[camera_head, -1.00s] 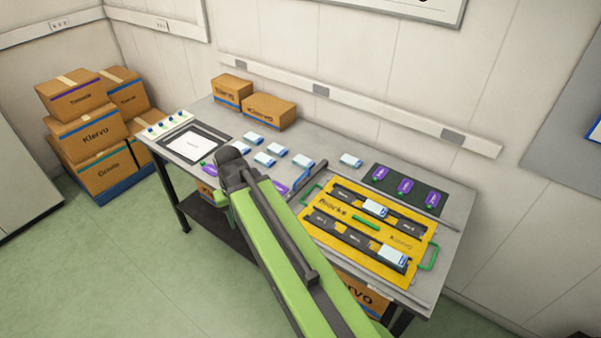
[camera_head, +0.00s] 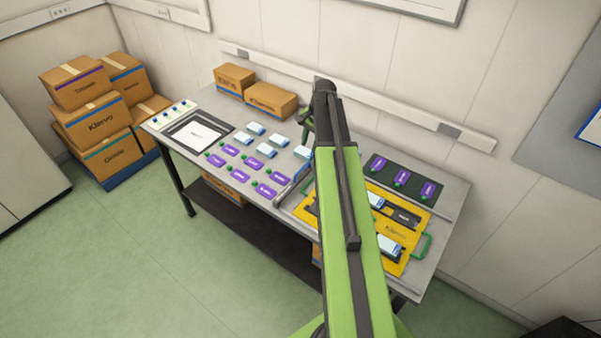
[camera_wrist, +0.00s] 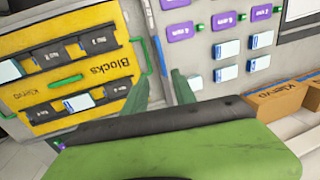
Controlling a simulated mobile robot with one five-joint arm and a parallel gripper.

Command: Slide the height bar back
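A dark grey bar (camera_head: 294,183), which looks like the height bar, lies across the bench just left of the yellow board (camera_head: 308,209). In the wrist view a grey bar with a blue edge (camera_wrist: 159,55) runs along that side of the board. My gripper (camera_wrist: 162,92) is open, its two green fingers apart on either side of the bar's line in that view. In the head view my gripper (camera_head: 306,122) is near the back of the bench, partly hidden by my arm.
Cardboard boxes (camera_head: 270,101) stand at the back against the wall. The yellow board holds white blocks in dark tracks.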

